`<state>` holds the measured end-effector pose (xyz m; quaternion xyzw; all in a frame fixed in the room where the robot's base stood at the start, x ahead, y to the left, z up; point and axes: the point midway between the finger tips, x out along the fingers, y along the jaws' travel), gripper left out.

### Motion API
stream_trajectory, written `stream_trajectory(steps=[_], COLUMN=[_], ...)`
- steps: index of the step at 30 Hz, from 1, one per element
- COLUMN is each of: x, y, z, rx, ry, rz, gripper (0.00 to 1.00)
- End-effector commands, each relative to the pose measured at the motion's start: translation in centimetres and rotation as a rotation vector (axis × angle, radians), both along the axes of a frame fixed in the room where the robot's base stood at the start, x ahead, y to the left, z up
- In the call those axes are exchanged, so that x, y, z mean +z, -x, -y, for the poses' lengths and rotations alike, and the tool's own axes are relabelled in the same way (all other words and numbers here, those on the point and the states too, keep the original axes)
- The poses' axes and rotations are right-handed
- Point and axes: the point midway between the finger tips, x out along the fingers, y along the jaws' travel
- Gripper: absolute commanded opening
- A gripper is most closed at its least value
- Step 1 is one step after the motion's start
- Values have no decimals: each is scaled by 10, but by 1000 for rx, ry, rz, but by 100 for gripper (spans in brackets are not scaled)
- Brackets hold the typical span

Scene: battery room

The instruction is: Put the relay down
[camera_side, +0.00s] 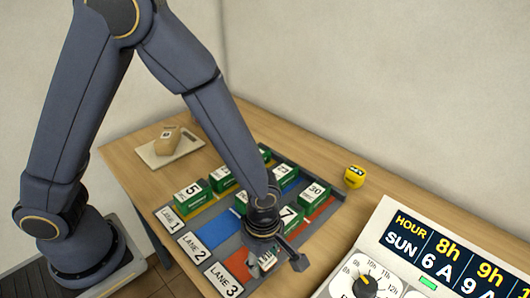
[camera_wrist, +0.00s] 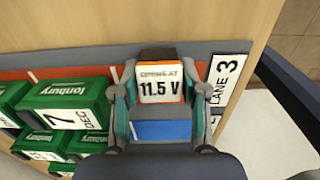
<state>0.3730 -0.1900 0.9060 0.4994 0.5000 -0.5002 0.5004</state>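The relay (camera_wrist: 162,88) is a small block with a dark top, orange edges and a white label reading "OPENS AT 11.5 V". My gripper (camera_wrist: 160,85) has a finger on each side of it and looks shut on it. In the side view my gripper (camera_side: 268,258) is low over the red lane 3 of the lane board, and part of the relay's white label (camera_side: 267,261) shows between the fingers. I cannot tell whether the relay touches the board. The LANE 3 plate (camera_wrist: 227,82) is just right of the gripper in the wrist view.
Green batteries with numbered white labels, including 7 (camera_wrist: 65,107), 5 (camera_side: 188,195) and 30 (camera_side: 314,191), stand in the lanes. Blue lane 2 (camera_side: 222,228) is bare near its plate. A yellow cube (camera_side: 354,176), brown block (camera_side: 167,139) and timer panel (camera_side: 430,262) stand outside the board.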

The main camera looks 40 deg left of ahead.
Motion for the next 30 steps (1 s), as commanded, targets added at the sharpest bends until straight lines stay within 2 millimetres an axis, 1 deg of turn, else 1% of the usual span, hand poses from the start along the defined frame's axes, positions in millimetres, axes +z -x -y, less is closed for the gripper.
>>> stream_trajectory(steps=[1, 4, 13, 16, 20, 27, 30], x=[0, 0, 1, 8, 31, 87, 107], y=[0, 0, 0, 0, -1, -1, -1], z=[0, 0, 0, 0, 1, 1, 0], rx=[0, 0, 0, 0, -1, -1, 0], ry=[0, 0, 0, 1, 2, 4, 3], rz=[0, 0, 0, 1, 5, 5, 4], gripper=[51, 62, 62, 62, 62, 62, 62])
